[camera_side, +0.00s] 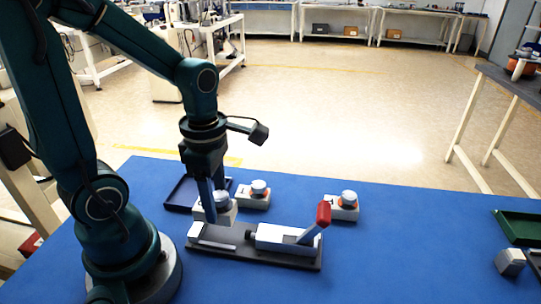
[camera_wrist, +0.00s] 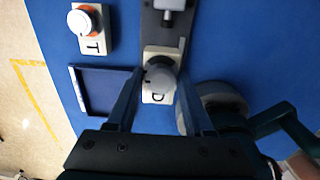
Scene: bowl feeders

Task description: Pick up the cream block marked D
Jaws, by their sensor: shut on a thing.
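The cream block marked D (camera_wrist: 157,97), with a grey round knob on top, is between the fingers of my gripper (camera_wrist: 160,76) in the wrist view. The fingers are shut on it at its knob. In the side view my gripper (camera_side: 214,203) points down, and the same block (camera_side: 228,217) shows at its fingertips, partly hidden by a finger. It overlaps the left end of the dark fixture plate in the picture. I cannot tell whether it is clear of the surface below.
The dark plate (camera_side: 285,260) carries a grey clamp with a red handle (camera_side: 323,213). A cream block marked T (camera_wrist: 92,46) and another knobbed block (camera_side: 342,213) stand nearby. A dark tray (camera_side: 178,208) lies behind my gripper. A green tray (camera_side: 520,228) and grey block (camera_side: 510,262) are far right.

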